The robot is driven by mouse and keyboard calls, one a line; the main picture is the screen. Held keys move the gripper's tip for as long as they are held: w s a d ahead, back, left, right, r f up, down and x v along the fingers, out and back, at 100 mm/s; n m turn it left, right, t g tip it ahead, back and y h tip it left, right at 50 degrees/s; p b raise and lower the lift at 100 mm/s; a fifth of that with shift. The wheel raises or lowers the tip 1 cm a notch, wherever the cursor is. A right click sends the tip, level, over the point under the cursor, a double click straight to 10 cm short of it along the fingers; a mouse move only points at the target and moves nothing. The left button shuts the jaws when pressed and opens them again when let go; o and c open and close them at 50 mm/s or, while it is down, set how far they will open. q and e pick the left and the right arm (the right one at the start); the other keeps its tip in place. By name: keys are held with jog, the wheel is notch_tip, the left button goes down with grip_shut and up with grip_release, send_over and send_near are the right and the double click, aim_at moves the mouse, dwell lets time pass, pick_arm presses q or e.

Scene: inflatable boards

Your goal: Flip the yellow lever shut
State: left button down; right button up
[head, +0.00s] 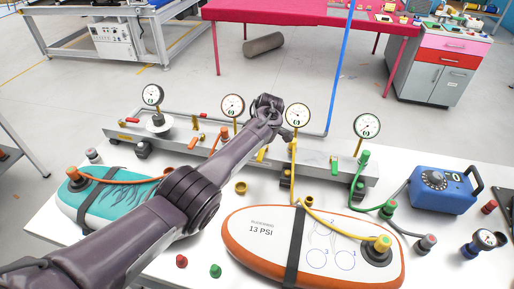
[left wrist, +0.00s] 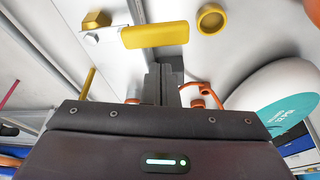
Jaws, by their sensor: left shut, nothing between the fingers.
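The yellow lever (head: 262,153) shows on the front of the grey manifold, just below my left gripper and left of the yellow-stemmed gauge. In the left wrist view the lever (left wrist: 155,35) is a wide yellow bar just beyond my fingertips; whether they touch it I cannot tell. My left gripper (head: 268,108) is above the manifold, its fingers mostly hidden behind the wrist in the head view. In the left wrist view its fingers (left wrist: 163,78) are shut and empty. My right gripper is not in view.
The manifold (head: 325,163) carries several gauges and other coloured levers. An orange-rimmed board (head: 250,245) and a teal board (head: 105,200) lie in front, joined by hoses. A blue pump box (head: 442,190) stands right. Loose caps lie on the white table.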

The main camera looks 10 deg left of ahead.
pick_arm(q)
jog(key=a+b+v, duration=0.1)
jog(key=v, duration=0.8)
jog(key=shift+w+a+r, duration=0.15)
jog(key=shift+w+r, duration=0.1)
jog(key=shift+r, duration=0.3)
jog(key=shift+s+f, duration=0.1)
